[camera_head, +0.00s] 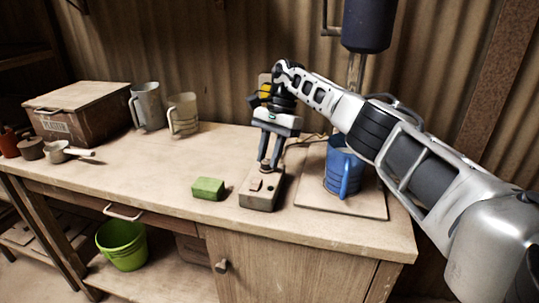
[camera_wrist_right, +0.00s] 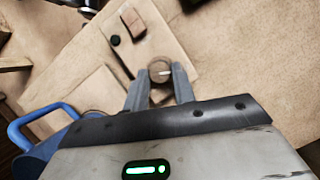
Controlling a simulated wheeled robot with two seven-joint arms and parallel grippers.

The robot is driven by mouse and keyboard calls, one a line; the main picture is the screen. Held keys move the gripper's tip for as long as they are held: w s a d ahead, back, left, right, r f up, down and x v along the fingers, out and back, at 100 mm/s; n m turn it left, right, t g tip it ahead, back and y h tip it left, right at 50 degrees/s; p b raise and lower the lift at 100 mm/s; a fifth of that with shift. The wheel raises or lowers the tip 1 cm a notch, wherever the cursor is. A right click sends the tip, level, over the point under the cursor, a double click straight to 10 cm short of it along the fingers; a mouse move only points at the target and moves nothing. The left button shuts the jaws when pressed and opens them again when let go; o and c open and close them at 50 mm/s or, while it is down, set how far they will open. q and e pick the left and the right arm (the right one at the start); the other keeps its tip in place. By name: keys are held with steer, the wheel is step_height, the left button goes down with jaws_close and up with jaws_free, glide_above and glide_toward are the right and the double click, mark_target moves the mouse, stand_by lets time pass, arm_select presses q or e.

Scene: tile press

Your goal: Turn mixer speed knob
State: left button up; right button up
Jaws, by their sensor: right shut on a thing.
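The mixer's control box (camera_head: 258,201) sits near the front of the workbench, with a reddish switch (camera_head: 256,184) on its top. My right gripper (camera_head: 269,166) points down at the back part of the box. In the right wrist view the round brown knob (camera_wrist_right: 159,71) with a pale pointer line lies between the two fingertips (camera_wrist_right: 160,76), which are shut on it. The pointer line is toward the right of that picture. In the head view the fingers mostly hide the knob. My left gripper is not in view.
A blue pitcher (camera_head: 343,170) stands on a board (camera_head: 312,197) right of the box, under the mixer's dark motor (camera_head: 367,25). A green block (camera_head: 208,188) lies just left of the box. Mugs (camera_head: 183,115) and a lidded box (camera_head: 80,110) stand farther left.

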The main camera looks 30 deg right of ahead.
mark_target(264, 164)
stand_by(0.5)
steer(key=o, duration=1)
steer(key=shift+r, duration=0.1)
steer(key=shift+r, duration=0.35)
step_height(264, 164, up, 2)
steer(key=shift+r, duration=0.25)
arm_select(q)
steer(key=b, duration=0.2)
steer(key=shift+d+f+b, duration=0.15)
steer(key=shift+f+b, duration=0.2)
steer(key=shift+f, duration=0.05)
arm_select(e)
steer(key=s+a+r, duration=0.7)
steer(key=s+r, duration=0.2)
steer(key=s, duration=0.2)
steer(key=shift+s+a+r, duration=0.3)
steer(key=shift+s+r, duration=0.05)
steer(key=shift+s, duration=0.05)
